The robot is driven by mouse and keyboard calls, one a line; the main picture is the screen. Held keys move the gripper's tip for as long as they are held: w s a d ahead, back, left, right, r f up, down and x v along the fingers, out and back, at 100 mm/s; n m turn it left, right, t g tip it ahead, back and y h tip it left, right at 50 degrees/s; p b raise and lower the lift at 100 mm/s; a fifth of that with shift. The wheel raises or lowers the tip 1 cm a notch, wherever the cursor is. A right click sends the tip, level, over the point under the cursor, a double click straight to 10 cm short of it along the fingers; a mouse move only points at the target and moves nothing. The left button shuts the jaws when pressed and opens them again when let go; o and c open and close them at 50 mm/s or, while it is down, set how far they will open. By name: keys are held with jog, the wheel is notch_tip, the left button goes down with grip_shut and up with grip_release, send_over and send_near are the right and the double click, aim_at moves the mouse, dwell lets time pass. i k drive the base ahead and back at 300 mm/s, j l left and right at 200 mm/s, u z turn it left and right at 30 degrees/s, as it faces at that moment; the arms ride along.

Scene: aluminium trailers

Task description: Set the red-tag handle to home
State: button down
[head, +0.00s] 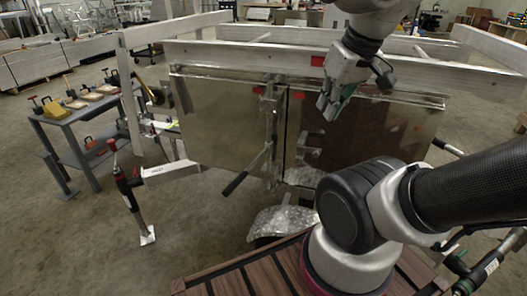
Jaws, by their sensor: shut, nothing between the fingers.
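A lever handle with a black grip (235,183) hangs from the latch post (272,125) between two panels, slanting down to the left. I cannot tell which tag belongs to the handle. My gripper (328,108) points down in front of the right panel's upper part, right of the post and above the lever. It is shut and empty, apart from the lever.
The trailer's pale frame rails (360,60) run across behind my gripper. A silver fender (283,222) sits below the lever. Open floor lies at lower left.

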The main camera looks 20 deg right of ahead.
aim_at(268, 147)
jog(key=i+j+z, duration=0.35)
jog(key=j+z, duration=0.15)
jog(key=j, duration=0.15)
jog(key=i+j+z, duration=0.2)
jog(key=j+z, duration=0.3)
jog(key=j, duration=0.2)
jog(key=j+z, duration=0.5)
jog(key=j, duration=0.3)
jog(key=j+z, duration=0.5)
jog(key=j, duration=0.3)
jog(key=k+z, duration=0.1)
jog(key=k, duration=0.65)
